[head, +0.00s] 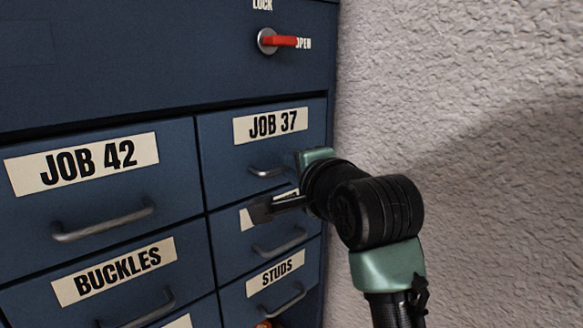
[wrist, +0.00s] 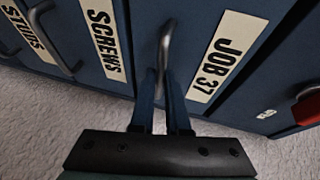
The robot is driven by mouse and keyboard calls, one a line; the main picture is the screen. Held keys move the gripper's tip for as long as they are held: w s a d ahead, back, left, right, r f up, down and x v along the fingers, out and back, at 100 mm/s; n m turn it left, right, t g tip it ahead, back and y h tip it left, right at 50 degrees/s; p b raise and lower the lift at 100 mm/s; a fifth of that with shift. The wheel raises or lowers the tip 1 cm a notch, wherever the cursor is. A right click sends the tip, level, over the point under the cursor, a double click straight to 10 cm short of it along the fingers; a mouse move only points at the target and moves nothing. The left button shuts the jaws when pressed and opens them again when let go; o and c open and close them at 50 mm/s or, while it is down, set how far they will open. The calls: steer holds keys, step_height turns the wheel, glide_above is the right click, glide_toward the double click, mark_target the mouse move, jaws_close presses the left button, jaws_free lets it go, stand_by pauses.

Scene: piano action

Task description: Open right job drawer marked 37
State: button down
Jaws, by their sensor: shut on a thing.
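The right job drawer, labelled JOB 37 (head: 232,155), is blue with a grey bar handle (head: 262,172). Its front looks flush with the JOB 42 drawer (head: 105,205) to its left. In the wrist view the JOB 37 label (wrist: 228,55) lies right of the handle (wrist: 166,45). My gripper (wrist: 162,82) is at this handle, its two fingers shut on either side of the bar's near end. In the head view my wrist comes in from the right and hides part of the handle's right end.
A red lock lever (head: 284,41) above points right to OPEN. Below are a drawer partly hidden by my gripper, read as SCREWS (wrist: 107,40) in the wrist view, and the STUDS drawer (head: 272,278). A rough pale wall (head: 470,70) stands close on the right.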

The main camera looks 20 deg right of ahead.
stand_by(0.8)
steer(key=s+d+p, duration=0.1)
steer(key=s+d, duration=0.2)
steer(key=s, duration=0.5)
steer(key=s+d+p, duration=0.1)
steer(key=s+d, duration=0.2)
steer(key=s, duration=0.5)
steer(key=shift+s, duration=0.25)
steer(key=c, duration=0.9)
jaws_free()
steer(key=shift+s, duration=0.1)
steer(key=s+b, duration=0.1)
steer(key=s, duration=0.3)
steer(key=s+r+b, duration=0.1)
steer(key=s, duration=0.3)
steer(key=s+r+b, duration=0.1)
steer(key=s, duration=0.3)
steer(key=shift+s+a+r, duration=0.25)
steer(key=shift+a, duration=0.1)
